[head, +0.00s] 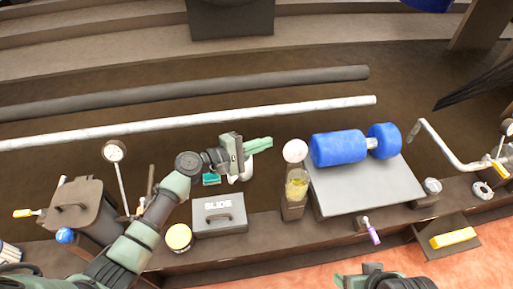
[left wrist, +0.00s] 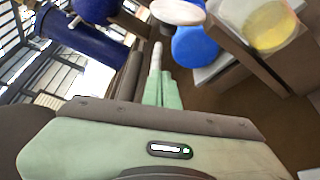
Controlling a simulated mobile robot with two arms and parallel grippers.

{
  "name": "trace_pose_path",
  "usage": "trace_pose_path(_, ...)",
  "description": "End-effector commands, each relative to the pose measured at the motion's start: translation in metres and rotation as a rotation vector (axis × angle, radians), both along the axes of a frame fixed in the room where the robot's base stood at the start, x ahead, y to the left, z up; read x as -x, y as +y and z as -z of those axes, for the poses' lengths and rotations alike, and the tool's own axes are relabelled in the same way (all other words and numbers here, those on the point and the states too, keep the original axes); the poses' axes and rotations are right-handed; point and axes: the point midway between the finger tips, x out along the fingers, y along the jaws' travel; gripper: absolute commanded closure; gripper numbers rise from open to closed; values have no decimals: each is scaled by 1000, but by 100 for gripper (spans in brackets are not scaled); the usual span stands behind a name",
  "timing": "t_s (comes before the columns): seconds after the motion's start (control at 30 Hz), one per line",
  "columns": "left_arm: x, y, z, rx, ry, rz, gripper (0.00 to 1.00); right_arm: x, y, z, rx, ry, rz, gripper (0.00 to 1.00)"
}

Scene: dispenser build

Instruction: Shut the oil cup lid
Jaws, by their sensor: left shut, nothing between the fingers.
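The oil cup (head: 297,186) is a clear cup with yellow oil on a brown post right of centre; it also shows at top right in the left wrist view (left wrist: 268,25). Its round white lid (head: 295,150) stands at the cup's far side, off the mouth, and shows as a pale disc in the left wrist view (left wrist: 178,12). My left gripper (head: 271,141) is shut and empty, its green fingertips just left of the lid with a small gap. My right gripper (head: 372,277) is partly cut off at the bottom edge; its fingers are unclear.
A grey plate (head: 355,190) with a blue roller (head: 338,148) stands right of the cup. A grey box marked SLIDE (head: 219,220) and a yellow-topped jar (head: 179,238) stand left. A long pale pipe (head: 200,118) lies behind. A purple-handled tool (head: 373,233) is at the front.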

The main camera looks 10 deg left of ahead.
Motion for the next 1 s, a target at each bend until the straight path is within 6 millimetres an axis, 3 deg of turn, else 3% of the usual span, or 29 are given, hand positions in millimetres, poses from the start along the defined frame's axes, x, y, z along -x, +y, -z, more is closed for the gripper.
trace_pose_path(0.27, -34, -43, 9, -2, -1, 2, 100, -52, 16, -15, -50, -236, -20, 33)
trace_pose_path(0.4, -20, -45, 1, -3, -1, 1, 100, -22, 7, -7, -21, -100, -8, 33)
trace_pose_path(0.6, -4, -51, -6, -3, -1, 1, 100, 3, -1, -4, 2, 13, 1, 33)
trace_pose_path(1.0, 2, -53, -8, -2, -1, 1, 100, 12, -3, -2, 10, 53, 4, 33)
